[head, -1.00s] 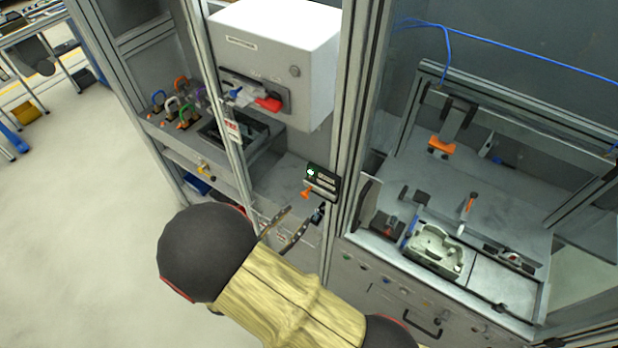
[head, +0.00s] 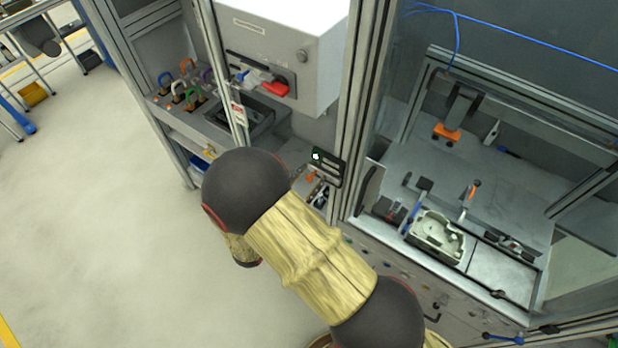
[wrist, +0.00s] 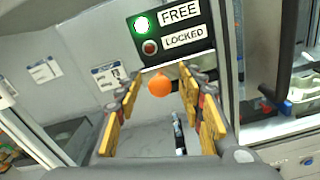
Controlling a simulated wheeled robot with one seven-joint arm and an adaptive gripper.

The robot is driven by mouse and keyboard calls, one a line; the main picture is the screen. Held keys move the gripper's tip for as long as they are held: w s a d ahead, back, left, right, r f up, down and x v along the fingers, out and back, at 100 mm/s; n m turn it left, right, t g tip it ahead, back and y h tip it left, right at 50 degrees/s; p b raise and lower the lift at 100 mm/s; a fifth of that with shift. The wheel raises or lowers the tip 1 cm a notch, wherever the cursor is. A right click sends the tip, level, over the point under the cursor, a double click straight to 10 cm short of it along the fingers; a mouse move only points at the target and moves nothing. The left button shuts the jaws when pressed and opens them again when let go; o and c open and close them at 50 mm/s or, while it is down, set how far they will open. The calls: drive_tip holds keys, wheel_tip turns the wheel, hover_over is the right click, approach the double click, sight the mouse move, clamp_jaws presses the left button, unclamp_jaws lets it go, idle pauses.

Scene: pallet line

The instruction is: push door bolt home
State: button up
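The door bolt's round orange knob (wrist: 159,85) shows in the wrist view just below a black indicator panel (wrist: 172,32). The panel reads FREE and LOCKED; the lamp beside FREE glows green and the one beside LOCKED is dull red. My gripper (wrist: 161,77) is open, with a yellow-padded finger on each side of the knob in the picture. Gaps show between knob and fingers; I cannot tell the depth between them. In the head view the knob (head: 311,177) and panel (head: 327,165) sit by the door post, and my arm hides most of the gripper.
A white box with a red switch handle (head: 275,89) hangs above left of the bolt. Several coloured padlocks (head: 186,88) stand on a shelf at left. A fixture with a pale casting (head: 438,235) lies behind the frame post at right. Open floor is at left.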

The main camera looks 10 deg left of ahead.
drive_tip(key=shift+c, duration=0.5)
clamp_jaws()
idle(0.3)
